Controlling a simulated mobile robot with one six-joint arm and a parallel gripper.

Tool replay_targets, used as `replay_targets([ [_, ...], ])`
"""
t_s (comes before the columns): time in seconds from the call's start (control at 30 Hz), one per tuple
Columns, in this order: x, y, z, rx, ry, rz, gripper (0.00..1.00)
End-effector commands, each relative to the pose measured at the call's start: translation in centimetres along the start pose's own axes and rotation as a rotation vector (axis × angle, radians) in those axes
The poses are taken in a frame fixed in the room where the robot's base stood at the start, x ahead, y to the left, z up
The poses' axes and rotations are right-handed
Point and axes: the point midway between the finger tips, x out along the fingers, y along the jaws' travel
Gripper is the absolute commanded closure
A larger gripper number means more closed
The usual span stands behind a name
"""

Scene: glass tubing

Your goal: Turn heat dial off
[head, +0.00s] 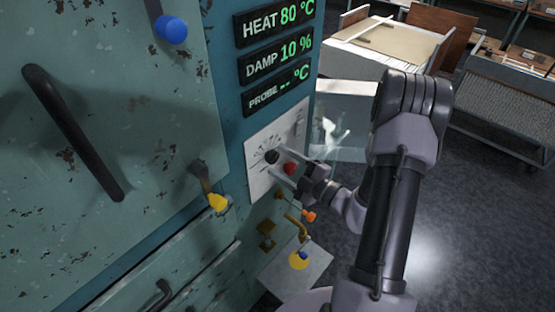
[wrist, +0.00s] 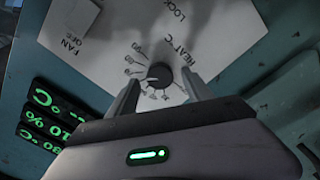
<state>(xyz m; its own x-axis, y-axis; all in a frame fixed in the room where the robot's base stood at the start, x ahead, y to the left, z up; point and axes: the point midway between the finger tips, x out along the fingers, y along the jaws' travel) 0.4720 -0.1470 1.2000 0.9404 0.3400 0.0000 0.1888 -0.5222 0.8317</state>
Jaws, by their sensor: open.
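The heat dial is a small black knob (head: 271,157) on a white panel (head: 260,180) on the cabinet's narrow side. In the wrist view the dial (wrist: 159,75) sits in a ring of numbers beside the words "HEAT °C". I cannot read its pointer clearly. My gripper (head: 289,168) is open in front of the panel. In the wrist view its fingertips (wrist: 161,79) stand on either side of the dial, with gaps between. Whether they touch the panel is unclear. The display (head: 278,27) reads HEAT 80 °C.
A red knob (head: 291,169) shows near the fingers. Below the panel are an orange-tipped lever (head: 308,216) and brass fittings (head: 267,227). A yellow-tipped latch (head: 218,202) and dark door handle (head: 75,135) project at left. Open floor (head: 470,220) lies to the right.

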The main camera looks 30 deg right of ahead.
Motion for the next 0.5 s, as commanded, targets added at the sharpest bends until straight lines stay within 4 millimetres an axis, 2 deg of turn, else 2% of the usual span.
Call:
replay_targets([
  [0.17, 1.6, 0.0, -0.1, 0.000, 0.001, 0.000, 0.41],
  [0.43, 1.8, 0.0, 0.0, 0.000, 0.000, 0.000, 0.41],
  [0.5, 1.8, 0.0, 0.0, 0.000, 0.001, -0.001, 0.53],
])
